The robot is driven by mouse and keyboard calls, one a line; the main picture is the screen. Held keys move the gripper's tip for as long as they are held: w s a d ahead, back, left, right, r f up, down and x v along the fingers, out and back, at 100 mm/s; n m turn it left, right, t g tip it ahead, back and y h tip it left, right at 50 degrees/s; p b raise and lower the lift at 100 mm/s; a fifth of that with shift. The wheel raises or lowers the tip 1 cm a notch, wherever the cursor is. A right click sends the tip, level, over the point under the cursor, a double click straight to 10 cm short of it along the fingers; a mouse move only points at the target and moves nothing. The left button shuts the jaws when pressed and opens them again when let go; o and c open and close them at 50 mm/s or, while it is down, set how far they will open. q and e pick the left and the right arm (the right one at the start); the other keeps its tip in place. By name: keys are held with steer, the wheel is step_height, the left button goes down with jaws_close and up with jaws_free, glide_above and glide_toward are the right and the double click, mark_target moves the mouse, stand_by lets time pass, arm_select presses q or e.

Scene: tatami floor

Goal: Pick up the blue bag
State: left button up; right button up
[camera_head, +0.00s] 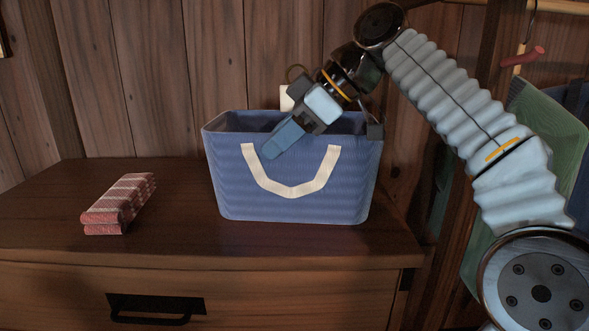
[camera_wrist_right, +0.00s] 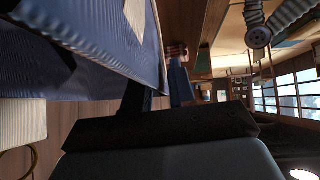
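The blue bag (camera_head: 225,170) stands upright on the wooden cabinet, with a cream handle (camera_head: 292,190) on its front. My right gripper (camera_head: 283,140) reaches down at the bag's front rim from above. One blue-grey finger lies in front of the front wall; the other is hidden in the head view. In the right wrist view, the bag's wall (camera_wrist_right: 95,50) runs to between the two fingers (camera_wrist_right: 160,95), which stand apart with a gap. The bag rests on the cabinet top. My left gripper is out of view.
The cabinet top (camera_head: 50,215) is clear between the bag and a folded red-striped cloth (camera_head: 120,203) at left. A plank wall (camera_head: 150,75) stands close behind. Green cloth (camera_head: 545,140) hangs at right. A drawer handle (camera_head: 152,318) is on the cabinet's front.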

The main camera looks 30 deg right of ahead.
jaws_close()
stand_by(1.2)
